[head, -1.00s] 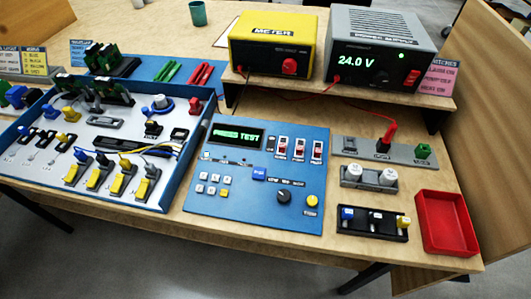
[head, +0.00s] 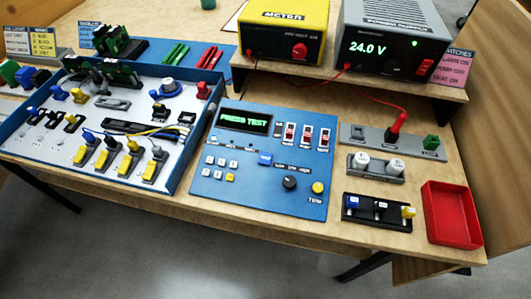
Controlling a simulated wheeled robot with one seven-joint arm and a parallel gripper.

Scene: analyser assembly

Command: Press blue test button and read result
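The panel's display (head: 245,120) reads "PRESS TEST" in green letters. Three red-and-white rocker switches (head: 307,136) stand to the right of the display. A black knob (head: 289,183) and a yellow round button (head: 318,188) sit at the panel's lower right. Small white keys and one yellow key (head: 231,177) sit at its lower left. Nothing covers the test button. My gripper is not in view.
A blue-walled assembly tray (head: 208,118) lies left of the panel. A yellow meter (head: 285,28) and a grey power supply (head: 390,45) showing 24.0 V stand on a raised shelf behind. A red bin (head: 451,214) and a black holder (head: 376,224) are at the right.

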